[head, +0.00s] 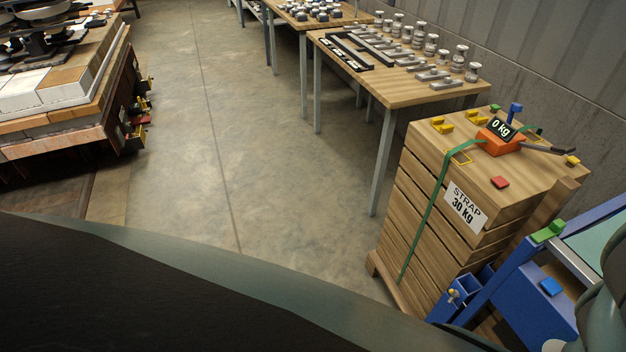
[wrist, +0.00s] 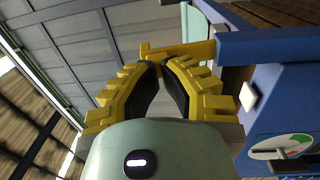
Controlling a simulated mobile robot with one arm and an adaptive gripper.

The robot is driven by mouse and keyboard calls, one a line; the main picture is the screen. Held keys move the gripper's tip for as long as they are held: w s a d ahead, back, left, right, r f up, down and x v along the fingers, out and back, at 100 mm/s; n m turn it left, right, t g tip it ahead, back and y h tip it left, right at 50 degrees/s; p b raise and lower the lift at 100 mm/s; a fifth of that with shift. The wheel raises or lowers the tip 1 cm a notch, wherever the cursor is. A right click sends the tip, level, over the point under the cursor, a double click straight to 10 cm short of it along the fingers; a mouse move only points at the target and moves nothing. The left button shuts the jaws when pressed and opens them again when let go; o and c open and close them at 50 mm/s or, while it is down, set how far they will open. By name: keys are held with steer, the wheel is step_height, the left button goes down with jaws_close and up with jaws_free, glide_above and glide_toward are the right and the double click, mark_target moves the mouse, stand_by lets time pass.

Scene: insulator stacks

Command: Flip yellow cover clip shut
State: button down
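In the wrist view, a yellow bar-shaped piece (wrist: 185,48), which looks like the cover clip, sticks out to the left from a blue frame (wrist: 265,45). My gripper (wrist: 162,66) has yellow stepped fingers with black pads. Its fingertips are close together, just below the left end of the yellow piece. I cannot tell whether they touch it or whether a small gap stays between them. No held object shows between the pads. My gripper is not visible in the head view.
A wooden crate stack (head: 410,225) with a green strap carries an orange scale (head: 497,141) reading 0 kg. Blue equipment (head: 505,275) stands in front at lower right. A table (head: 400,88) with metal parts stands behind. The concrete floor (head: 230,130) in the middle is clear.

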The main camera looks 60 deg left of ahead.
steer(key=shift+w+a+r+g+y, duration=0.15)
steer(key=shift+w+r+g+y, duration=0.15)
steer(key=shift+w+r, duration=0.05)
steer(key=shift+w, duration=0.1)
stand_by(0.3)
